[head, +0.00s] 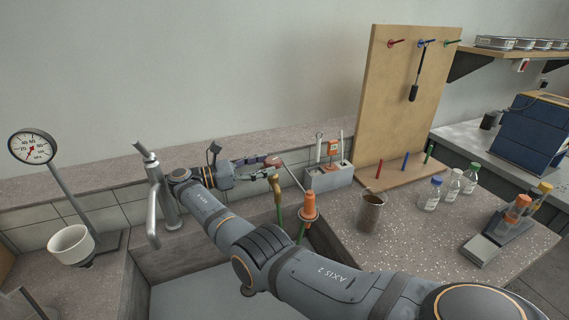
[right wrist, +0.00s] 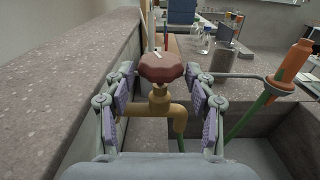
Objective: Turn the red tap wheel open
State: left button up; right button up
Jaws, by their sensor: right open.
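The red tap wheel (right wrist: 161,67) sits on top of a brass tap body (right wrist: 158,108) in the right wrist view. It is a dark red, lobed knob with a pale mark on top. My right gripper (right wrist: 158,84) is open, with one purple-padded finger on each side of the tap and a visible gap at both sides. In the head view the right gripper (head: 262,170) reaches in level over the sink's back edge, beside the wheel (head: 272,161), which is small and partly hidden there. My left gripper is not in view.
A steel faucet (head: 157,205) stands left of my right arm. A gauge (head: 32,147) stands left.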

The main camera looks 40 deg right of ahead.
jog(key=p+x, duration=0.2)
jog(key=x, duration=0.5)
jog(key=shift+c, duration=0.3)
jog(key=shift+s+d, duration=0.1)
jog(key=c, duration=1)
jog(key=shift+c, duration=0.2)
